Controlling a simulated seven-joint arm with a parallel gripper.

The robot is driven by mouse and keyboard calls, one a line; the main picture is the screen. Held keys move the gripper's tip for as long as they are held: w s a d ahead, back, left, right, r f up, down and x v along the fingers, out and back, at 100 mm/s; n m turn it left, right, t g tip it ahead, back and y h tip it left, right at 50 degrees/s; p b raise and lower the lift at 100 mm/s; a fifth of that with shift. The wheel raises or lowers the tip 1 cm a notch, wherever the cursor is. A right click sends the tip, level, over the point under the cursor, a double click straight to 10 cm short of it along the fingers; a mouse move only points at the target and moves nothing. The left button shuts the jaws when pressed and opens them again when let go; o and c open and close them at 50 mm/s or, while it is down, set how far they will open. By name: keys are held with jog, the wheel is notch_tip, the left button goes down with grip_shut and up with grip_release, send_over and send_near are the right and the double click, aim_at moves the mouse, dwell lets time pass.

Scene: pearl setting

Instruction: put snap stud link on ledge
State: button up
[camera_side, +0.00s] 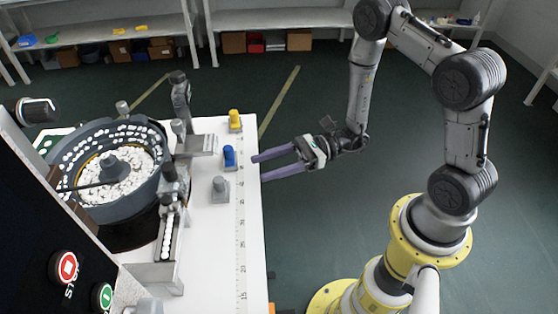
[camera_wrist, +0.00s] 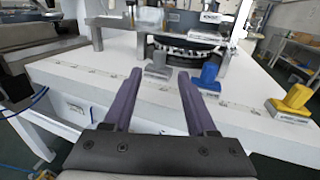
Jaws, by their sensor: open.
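Three small pieces stand in a row near the white table's edge: a yellow one (camera_side: 235,119), a blue one (camera_side: 229,155) and a grey one (camera_side: 220,188). I cannot tell which is the snap stud link, nor which surface is the ledge. My gripper (camera_side: 258,167) has long purple fingers, open and empty, at the table's right edge. In the wrist view, the grey piece (camera_wrist: 158,65) appears beyond the gap between my fingertips (camera_wrist: 160,74). The blue piece (camera_wrist: 208,76) is just right of the right finger, and the yellow piece (camera_wrist: 295,97) is farther right.
A round bowl feeder (camera_side: 76,205) full of white parts stands on the table, with a grey track (camera_side: 168,262) holding white parts beside it. A ruler strip (camera_side: 242,240) runs along the table's edge. Floor right of the table is clear up to my base.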

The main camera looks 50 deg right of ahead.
jog(key=shift+v, duration=1.4)
jog(key=s+a+r+n+g+h, duration=0.3)
jog(key=s+r+n+g+h, duration=0.2)
jog(key=s+r+n+g, duration=0.65)
jog(key=s+d+r+n+t+h, duration=0.2)
jog(key=d+n+t+h, duration=0.2)
jog(key=d+n+h, duration=0.1)
jog(key=s+d+r+n+t+h, duration=0.3)
jog(key=d+n+t+h, duration=0.2)
jog(key=d+n+h, duration=0.1)
jog(key=shift+s+d+n, duration=0.15)
jog(key=shift+d+n, duration=0.3)
jog(key=shift+d, duration=0.3)
